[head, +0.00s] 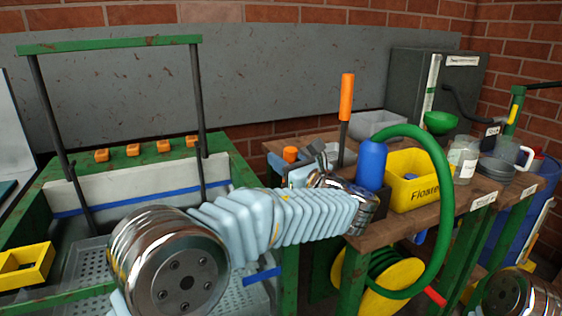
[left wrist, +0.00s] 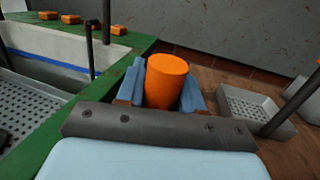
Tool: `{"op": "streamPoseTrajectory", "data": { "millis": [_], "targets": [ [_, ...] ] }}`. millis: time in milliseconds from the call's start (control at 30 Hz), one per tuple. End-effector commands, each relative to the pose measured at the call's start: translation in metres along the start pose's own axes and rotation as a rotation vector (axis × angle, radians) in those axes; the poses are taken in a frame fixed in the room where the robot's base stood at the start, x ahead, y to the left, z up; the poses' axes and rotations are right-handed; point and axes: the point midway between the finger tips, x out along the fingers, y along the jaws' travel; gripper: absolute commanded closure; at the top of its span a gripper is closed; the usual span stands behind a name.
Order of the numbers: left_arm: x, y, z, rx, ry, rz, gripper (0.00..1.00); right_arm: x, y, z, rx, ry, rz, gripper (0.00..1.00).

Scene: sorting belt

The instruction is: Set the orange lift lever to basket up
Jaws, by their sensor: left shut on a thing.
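An orange cylindrical handle (left wrist: 167,82) stands between the two blue fingers of my left gripper (left wrist: 163,90), which is shut on it. In the head view the handle's top (head: 290,154) shows just beyond the gripper, at the right of the green-framed tank. What lies below the handle is hidden by the gripper. A second orange handle (head: 346,97) stands upright on a dark shaft further right, apart from the gripper; I cannot tell from looks alone which one is the lift lever. A grey perforated basket (head: 245,298) lies low in the tank. My right gripper is out of view.
The tank's green frame (head: 110,43) rises at the left. A blue bottle (head: 371,164), a yellow bin (head: 413,195) and a green hose (head: 447,215) crowd the wooden bench right of my left wrist. Grey trays (head: 376,124) stand behind.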

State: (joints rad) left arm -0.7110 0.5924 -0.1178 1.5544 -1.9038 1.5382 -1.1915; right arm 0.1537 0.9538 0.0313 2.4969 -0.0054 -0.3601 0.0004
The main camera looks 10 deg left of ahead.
Motion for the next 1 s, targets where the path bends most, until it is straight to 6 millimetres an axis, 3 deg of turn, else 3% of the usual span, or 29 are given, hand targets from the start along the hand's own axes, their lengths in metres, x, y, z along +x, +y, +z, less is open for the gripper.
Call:
{"op": "streamPoseTrajectory", "data": {
  "millis": [33,100,333,500,767,800,933,1000],
  "targets": [
    [-0.016,0.001,-0.009,-0.008,-0.048,-0.007,1.0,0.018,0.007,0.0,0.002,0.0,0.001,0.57],
    [-0.036,0.005,-0.011,-0.023,-0.125,-0.007,1.0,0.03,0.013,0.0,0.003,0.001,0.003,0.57],
    [-0.09,0.017,-0.016,-0.066,-0.343,-0.005,1.0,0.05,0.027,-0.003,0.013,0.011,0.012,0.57],
    [-0.104,0.02,-0.016,-0.08,-0.404,-0.003,1.0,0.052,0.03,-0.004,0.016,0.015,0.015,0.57],
    [-0.104,0.021,-0.015,-0.081,-0.407,-0.002,1.0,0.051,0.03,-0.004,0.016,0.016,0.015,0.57],
    [-0.104,0.021,-0.015,-0.081,-0.406,-0.002,0.62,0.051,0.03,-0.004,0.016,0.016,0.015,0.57],
    [-0.104,0.021,-0.015,-0.081,-0.406,-0.002,0.43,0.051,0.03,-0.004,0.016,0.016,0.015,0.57],
    [-0.103,0.021,-0.015,-0.081,-0.406,-0.001,0.43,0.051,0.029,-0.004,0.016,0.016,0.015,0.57]
  ]
}}
